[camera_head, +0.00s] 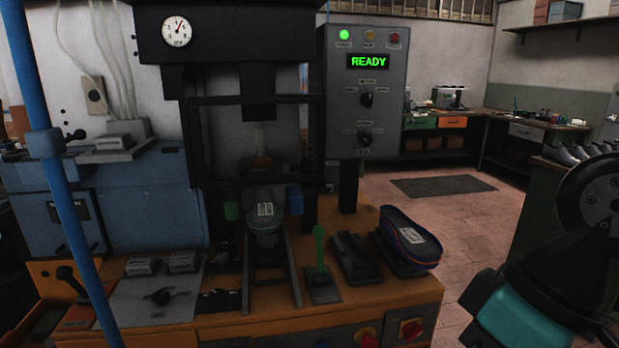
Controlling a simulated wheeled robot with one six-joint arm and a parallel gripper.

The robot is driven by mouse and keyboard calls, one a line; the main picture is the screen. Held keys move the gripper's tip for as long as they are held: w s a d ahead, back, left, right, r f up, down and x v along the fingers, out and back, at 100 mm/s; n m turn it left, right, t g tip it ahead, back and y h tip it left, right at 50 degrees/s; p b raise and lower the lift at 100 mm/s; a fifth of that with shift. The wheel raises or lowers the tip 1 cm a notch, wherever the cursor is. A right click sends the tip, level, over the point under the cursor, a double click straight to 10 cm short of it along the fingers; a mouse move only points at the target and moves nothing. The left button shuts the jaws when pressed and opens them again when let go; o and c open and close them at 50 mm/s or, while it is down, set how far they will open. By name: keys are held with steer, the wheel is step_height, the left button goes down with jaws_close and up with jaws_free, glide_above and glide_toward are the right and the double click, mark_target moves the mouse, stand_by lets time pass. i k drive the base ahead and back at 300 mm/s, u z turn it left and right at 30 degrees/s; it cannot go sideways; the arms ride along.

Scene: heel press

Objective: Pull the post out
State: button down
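An upright post (264,229) with a greenish body and a white label stands in the lower opening of the dark press frame, between two dark rails (290,268) that run toward the front of the bench. A paler piece stands above it, below the press's dark ram (259,108). The shadow there makes contact between them hard to tell. A green upright lever (319,248) stands on a small dark base to the right of the rails. Part of my arm shows at the lower right, well apart from the post; my gripper's fingers are not in view.
On the orange bench (225,321), a dark holder (355,258) and a blue shoe-shaped piece (409,238) sit right of the lever. The control box (367,100) reads READY with a green lamp lit. A blue pole (62,190) crosses the left side. Open floor lies at right.

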mark_target(265, 251)
steer(key=k, duration=1.25)
steer(key=u, duration=0.6)
steer(key=i, duration=1.9)
steer(key=z, duration=0.75)
